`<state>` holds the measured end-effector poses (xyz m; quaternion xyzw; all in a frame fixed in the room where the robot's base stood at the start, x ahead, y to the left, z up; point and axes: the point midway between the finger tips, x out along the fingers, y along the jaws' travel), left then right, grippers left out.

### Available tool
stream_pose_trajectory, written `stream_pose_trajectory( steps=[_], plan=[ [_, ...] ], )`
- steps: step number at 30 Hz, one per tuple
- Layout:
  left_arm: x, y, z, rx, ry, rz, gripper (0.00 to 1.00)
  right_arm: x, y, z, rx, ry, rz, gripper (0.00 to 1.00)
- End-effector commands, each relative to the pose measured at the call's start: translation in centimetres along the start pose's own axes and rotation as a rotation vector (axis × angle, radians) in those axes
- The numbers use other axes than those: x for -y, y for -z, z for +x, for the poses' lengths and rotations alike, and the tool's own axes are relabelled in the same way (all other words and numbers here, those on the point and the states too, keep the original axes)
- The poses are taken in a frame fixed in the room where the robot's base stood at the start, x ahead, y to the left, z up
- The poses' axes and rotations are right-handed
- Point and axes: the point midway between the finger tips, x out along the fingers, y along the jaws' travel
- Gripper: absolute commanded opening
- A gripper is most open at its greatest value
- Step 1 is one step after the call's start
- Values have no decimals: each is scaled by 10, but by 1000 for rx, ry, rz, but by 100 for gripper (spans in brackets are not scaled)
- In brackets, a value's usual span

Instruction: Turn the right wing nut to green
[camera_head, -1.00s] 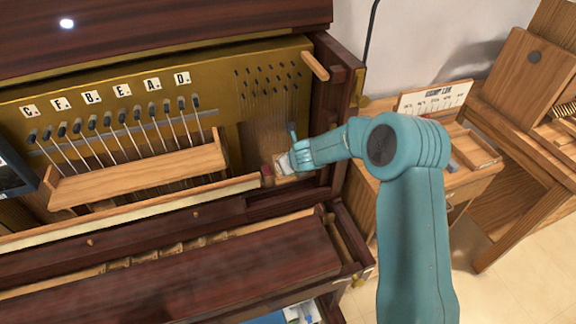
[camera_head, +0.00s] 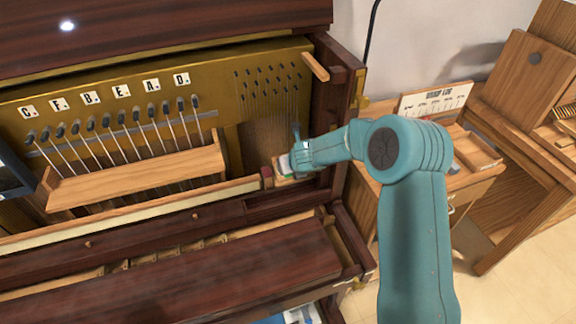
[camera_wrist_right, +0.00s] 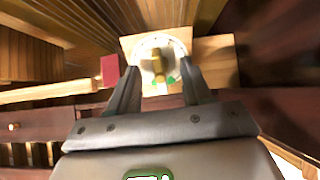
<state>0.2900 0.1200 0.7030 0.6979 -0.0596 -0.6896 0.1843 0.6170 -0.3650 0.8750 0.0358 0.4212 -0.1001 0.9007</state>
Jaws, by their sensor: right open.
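A brass wing nut (camera_wrist_right: 157,62) stands on a round white dial (camera_wrist_right: 143,50) in the right wrist view. Green marks (camera_wrist_right: 171,80) show at the dial's near edge. The dial sits on a light wooden block (camera_wrist_right: 215,62). My right gripper (camera_wrist_right: 160,78) is open, with one finger on each side of the dial's near part. I cannot tell whether either finger touches the nut. In the head view my right gripper (camera_head: 294,155) is at the right end of the open piano, over the block, and hides the nut. My left gripper is out of view.
A dark red block (camera_wrist_right: 110,69) stands just left of the dial. Wooden piano walls rise behind and to the right. Hammers with letter tiles and a wooden rail (camera_head: 140,172) lie to the left. A side table with a paper sign (camera_head: 435,99) stands at right.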

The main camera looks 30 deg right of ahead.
Motion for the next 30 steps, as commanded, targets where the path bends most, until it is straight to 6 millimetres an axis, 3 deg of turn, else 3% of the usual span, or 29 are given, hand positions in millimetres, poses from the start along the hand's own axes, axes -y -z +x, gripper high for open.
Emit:
stream_pose_trajectory(
  steps=[8,30],
  plan=[
    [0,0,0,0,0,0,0,0,0,-3,0,0,0,49],
    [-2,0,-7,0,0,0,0,0,-1,-52,0,0,-1,49]
  ],
)
